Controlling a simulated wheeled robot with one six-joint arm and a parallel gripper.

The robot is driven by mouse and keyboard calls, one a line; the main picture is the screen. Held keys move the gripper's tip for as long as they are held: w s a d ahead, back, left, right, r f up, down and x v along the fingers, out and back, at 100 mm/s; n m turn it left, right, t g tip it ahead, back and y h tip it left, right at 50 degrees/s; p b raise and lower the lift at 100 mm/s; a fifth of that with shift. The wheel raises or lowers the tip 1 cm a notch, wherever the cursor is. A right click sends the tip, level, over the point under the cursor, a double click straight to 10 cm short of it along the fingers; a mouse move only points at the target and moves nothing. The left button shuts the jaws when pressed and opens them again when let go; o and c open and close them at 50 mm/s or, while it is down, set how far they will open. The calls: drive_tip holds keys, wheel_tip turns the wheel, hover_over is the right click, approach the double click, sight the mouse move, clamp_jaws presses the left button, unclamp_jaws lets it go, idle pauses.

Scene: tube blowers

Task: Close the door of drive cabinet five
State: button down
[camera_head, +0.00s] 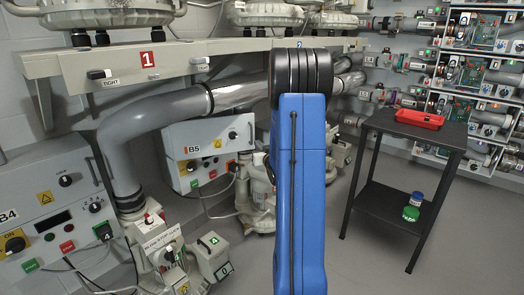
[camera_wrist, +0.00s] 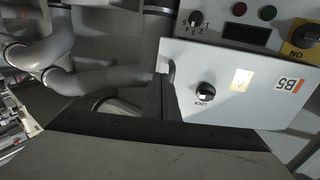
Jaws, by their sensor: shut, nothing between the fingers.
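Drive cabinet five is the pale box marked B5 (camera_head: 194,150), left of centre in the head view, partly behind my blue arm. Its door (camera_wrist: 220,105) fills the right of the wrist view, upside down there, with a black lock knob (camera_wrist: 206,90) and a B5 label. A small grey handle (camera_wrist: 171,74) is at the door's left edge in that view. I cannot tell how wide the door stands open. My gripper (camera_wrist: 163,88) shows as dark shut fingers beside that edge, close to the handle; contact is unclear. In the head view my gripper is hidden by my arm.
Cabinet B4 (camera_head: 45,205) stands at the left. A thick grey pipe (camera_head: 150,120) bends down between the cabinets. A black table (camera_head: 420,128) with a red tray (camera_head: 420,118) is at the right. The floor between is clear.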

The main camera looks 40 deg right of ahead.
drive_tip(key=x, duration=0.4)
drive_tip(key=shift+w, duration=0.15)
drive_tip(key=shift+d, duration=0.1)
